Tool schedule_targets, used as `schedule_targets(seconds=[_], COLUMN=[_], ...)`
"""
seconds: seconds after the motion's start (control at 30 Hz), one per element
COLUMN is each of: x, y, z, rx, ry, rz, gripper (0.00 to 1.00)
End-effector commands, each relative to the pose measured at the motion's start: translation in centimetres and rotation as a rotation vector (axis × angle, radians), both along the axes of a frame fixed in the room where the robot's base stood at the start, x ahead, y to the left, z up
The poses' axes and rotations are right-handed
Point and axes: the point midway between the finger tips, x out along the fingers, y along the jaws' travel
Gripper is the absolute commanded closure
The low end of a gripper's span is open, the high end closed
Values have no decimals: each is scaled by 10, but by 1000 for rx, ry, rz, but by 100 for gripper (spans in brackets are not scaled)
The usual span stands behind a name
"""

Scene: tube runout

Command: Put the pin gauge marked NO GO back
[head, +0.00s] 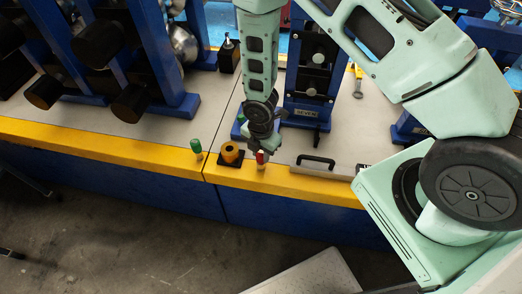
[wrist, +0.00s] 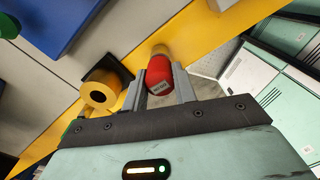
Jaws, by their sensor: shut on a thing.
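A pin gauge with a red handle (wrist: 159,76) is between the two fingers of my gripper (wrist: 160,84), which is shut on it. A small pale label is on the red end, too small to read surely. A tan part (wrist: 161,50) shows beyond the red; I cannot tell whether it touches the bench. In the head view, the red handle (head: 261,157) is under my gripper (head: 262,150), over the yellow front edge. A green-handled gauge (head: 196,147) stands to the left. Between them is a hollow yellow-orange ring (head: 231,152) on a black square base.
A blue stand (head: 312,75) rises behind my gripper. A grey bar with a dark handle (head: 318,162) lies to the right. Blue racks with black rollers (head: 131,103) and a small black bottle (head: 228,55) are at the left. Grey bench top near the left front is clear.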

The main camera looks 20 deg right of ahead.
Motion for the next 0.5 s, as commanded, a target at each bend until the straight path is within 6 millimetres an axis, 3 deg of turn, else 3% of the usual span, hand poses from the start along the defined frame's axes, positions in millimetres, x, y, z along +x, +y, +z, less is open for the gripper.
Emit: schedule_targets(seconds=[0.37,0.4,0.47,0.5], x=[1,0,0,0], y=[0,0,0,0], z=[-5,-5,-4,-4], rx=[0,0,0,0], ry=[-1,-1,-1,-1], rz=[-1,-1,-1,-1], gripper=[100,67,51,51])
